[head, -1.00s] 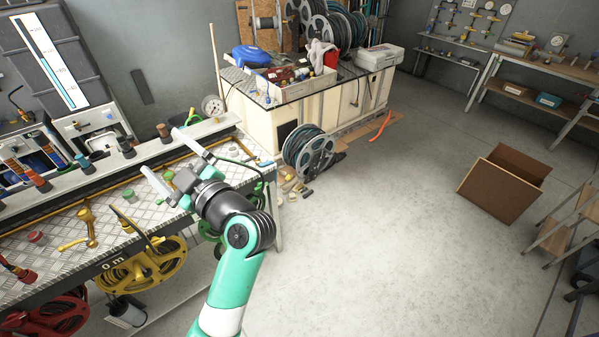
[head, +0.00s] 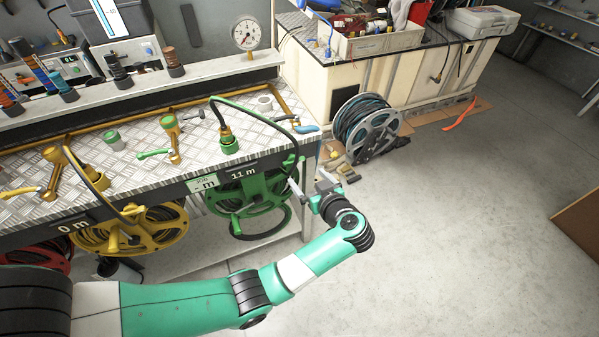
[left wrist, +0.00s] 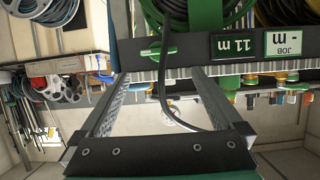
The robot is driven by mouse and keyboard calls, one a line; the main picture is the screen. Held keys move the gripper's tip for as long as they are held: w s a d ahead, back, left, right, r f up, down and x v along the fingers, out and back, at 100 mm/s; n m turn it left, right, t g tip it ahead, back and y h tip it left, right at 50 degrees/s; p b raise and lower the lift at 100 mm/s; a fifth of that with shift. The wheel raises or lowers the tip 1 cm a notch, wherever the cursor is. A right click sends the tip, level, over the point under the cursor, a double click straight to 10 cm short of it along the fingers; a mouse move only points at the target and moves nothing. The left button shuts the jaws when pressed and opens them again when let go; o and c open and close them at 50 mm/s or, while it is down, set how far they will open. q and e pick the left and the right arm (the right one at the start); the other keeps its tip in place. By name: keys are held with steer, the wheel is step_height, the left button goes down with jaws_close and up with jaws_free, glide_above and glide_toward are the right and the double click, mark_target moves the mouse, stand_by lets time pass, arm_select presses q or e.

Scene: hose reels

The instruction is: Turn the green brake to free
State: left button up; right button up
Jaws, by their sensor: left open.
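The green hose reel (head: 245,192) hangs under the bench front, below the "11 m" sign; it also shows upside down in the left wrist view (left wrist: 205,14). A small green lever (left wrist: 158,50), which looks like the green brake, sits on the dark front panel beside the sign in the left wrist view. It lies roughly straight out. I cannot make it out clearly in the head view. My left gripper (head: 308,184) is open and empty at the bench's right front corner. In the wrist view its fingertips (left wrist: 158,74) point at the panel, either side of the lever, with no contact visible.
A black hose (head: 260,103) loops over the bench top and passes near the lever. A valve with a green handle (head: 173,137) stands on the bench (head: 135,165). A yellow reel (head: 135,230) hangs to the left.

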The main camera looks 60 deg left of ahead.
mark_target(295, 162)
arm_select(q)
steer(key=b+x, duration=0.5)
steer(key=x, duration=0.6)
steer(key=shift+w+a+f+b, duration=0.1)
steer(key=shift+a+f+b, duration=0.15)
steer(key=shift+b, duration=0.05)
steer(key=shift+a, duration=0.3)
arm_select(e)
step_height(295, 162, down, 6)
steer(key=shift+a+f, duration=0.15)
steer(key=shift+a, duration=0.05)
steer(key=shift+w, duration=0.1)
